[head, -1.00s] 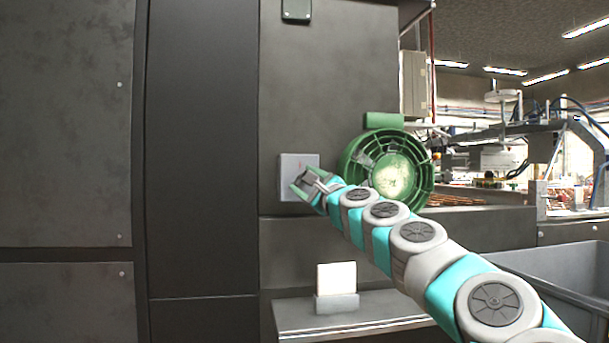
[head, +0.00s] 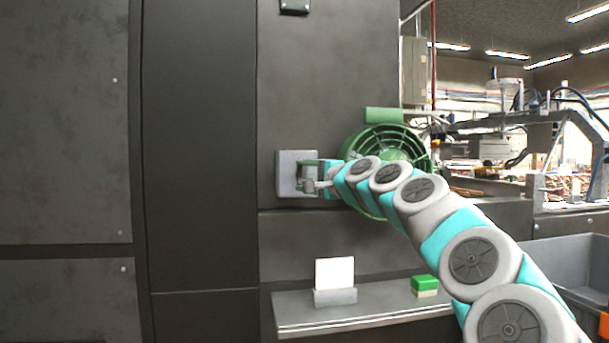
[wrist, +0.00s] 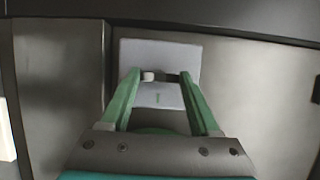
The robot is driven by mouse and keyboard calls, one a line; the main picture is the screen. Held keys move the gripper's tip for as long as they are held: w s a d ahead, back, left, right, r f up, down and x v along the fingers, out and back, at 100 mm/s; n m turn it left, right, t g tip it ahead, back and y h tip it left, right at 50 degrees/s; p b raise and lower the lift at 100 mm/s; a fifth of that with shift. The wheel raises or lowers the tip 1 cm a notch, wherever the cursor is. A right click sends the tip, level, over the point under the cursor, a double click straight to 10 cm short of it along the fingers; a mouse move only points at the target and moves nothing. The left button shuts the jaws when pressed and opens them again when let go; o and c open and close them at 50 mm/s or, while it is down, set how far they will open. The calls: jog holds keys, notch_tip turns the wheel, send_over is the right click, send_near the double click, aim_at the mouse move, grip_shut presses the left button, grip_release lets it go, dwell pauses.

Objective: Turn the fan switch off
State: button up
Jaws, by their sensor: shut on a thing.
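The fan switch is a light grey box (head: 285,174) on the dark upright panel, left of the green fan (head: 379,118). In the wrist view its pale plate (wrist: 131,58) has a small green mark. My gripper (head: 304,174) is at the front of the box, reaching in from the right. In the wrist view my gripper (wrist: 168,77) has its two green fingers on either side of a small dark piece at the plate, and is shut on it. This looks like the switch lever. Its exact position is partly hidden by the fingertips. My arm covers part of the fan.
Below the switch is a grey shelf (head: 385,303) with a white card in a grey holder (head: 335,296) and a green block (head: 424,284). A grey bin (head: 565,262) stands at the right. The panel left of the switch is bare.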

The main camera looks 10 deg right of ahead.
jog(key=shift+a, duration=0.1)
dwell(0.3)
jog(key=o, duration=1.4)
jog(key=shift+c, duration=0.2)
jog(key=shift+s, duration=0.1)
jog(key=v, duration=0.7)
jog(key=shift+s+b, duration=0.3)
jog(key=shift+b, duration=0.05)
